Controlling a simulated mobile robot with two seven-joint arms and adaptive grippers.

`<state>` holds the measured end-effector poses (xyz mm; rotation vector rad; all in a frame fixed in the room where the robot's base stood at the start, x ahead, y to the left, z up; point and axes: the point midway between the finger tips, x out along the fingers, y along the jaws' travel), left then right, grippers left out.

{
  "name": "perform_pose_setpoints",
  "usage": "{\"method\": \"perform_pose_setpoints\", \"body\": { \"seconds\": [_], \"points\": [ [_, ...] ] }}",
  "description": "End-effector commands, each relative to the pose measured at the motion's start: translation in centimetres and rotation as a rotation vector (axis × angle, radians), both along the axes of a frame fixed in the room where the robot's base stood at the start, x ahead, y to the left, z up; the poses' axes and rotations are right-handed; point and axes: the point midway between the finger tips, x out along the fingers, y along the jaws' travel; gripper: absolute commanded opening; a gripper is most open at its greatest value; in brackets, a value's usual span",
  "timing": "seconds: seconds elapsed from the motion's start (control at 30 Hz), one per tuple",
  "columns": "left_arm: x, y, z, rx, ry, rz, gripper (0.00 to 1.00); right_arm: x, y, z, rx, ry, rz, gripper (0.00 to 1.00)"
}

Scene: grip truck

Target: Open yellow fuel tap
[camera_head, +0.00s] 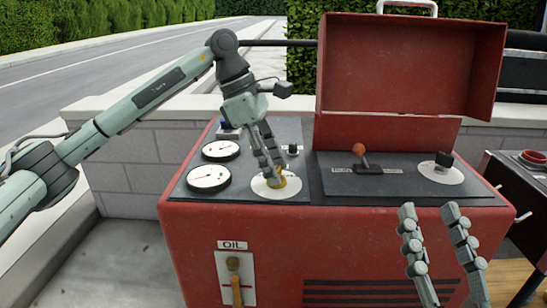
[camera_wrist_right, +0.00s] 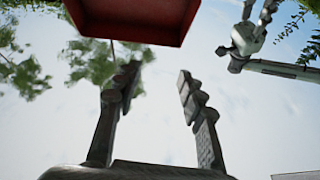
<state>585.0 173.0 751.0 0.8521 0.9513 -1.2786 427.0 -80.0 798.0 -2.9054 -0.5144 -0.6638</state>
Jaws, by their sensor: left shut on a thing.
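The yellow fuel tap (camera_head: 277,181) sits on a round white dial plate (camera_head: 262,190) on the left part of the red machine's top panel. My left gripper (camera_head: 273,174) points down at it, with its fingers shut on the tap and hiding much of it. How far the tap is turned cannot be told. My right gripper (camera_head: 429,210) is open and empty in front of the machine's right front. Its spread fingers also show in the right wrist view (camera_wrist_right: 160,85).
Two gauges (camera_head: 208,177) lie left of the tap. An orange-knobbed lever (camera_head: 360,150) and a black knob (camera_head: 444,160) are on the right panel. The raised red lid (camera_head: 408,65) stands behind. An OIL plate (camera_head: 234,277) with a yellowish handle is on the front face.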

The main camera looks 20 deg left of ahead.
Motion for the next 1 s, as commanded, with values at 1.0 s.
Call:
{"method": "perform_pose_setpoints", "body": {
  "seconds": [1.0],
  "points": [
    [0.4, -0.1, 0.1, 0.001, -0.004, -0.621, 0.10, 2.4, -2.1, -9.4, -0.210, 0.454, -0.057, 0.40]
  ]
}}
